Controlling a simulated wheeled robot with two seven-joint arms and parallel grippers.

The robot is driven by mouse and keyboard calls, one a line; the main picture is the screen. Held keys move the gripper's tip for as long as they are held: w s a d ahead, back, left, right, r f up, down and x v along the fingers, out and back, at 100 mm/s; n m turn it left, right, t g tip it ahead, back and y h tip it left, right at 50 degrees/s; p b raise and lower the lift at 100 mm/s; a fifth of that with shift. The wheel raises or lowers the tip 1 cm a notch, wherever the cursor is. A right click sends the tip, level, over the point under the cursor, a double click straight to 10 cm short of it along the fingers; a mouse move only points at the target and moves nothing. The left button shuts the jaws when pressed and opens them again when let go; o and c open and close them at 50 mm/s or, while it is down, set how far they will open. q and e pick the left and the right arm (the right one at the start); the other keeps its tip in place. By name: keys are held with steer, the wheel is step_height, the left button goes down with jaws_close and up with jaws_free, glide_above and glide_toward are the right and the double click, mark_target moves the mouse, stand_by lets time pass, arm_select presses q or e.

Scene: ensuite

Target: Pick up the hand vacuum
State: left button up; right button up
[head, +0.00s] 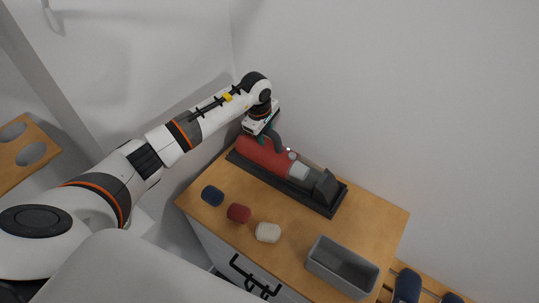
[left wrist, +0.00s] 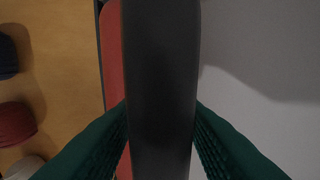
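The hand vacuum (head: 262,153) is red with a clear grey front part and a dark curved handle. It lies in a long black holder (head: 315,203) on the wooden top of a cabinet. My left gripper (head: 266,131) is at the handle, at the vacuum's rear end. In the left wrist view the dark handle (left wrist: 162,80) runs between the green fingers, which meet it on both sides with no visible gap. My right gripper is not in view.
On the cabinet top (head: 375,217) are a blue (head: 212,196), a red (head: 238,213) and a white (head: 268,232) small rounded object, and an empty grey bin (head: 342,267). White walls stand close behind. A wooden rack with holes (head: 25,150) is at left.

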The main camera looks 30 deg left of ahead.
arm_select(q)
jaws_close()
stand_by(1.1)
steer(key=shift+w+r, duration=0.15)
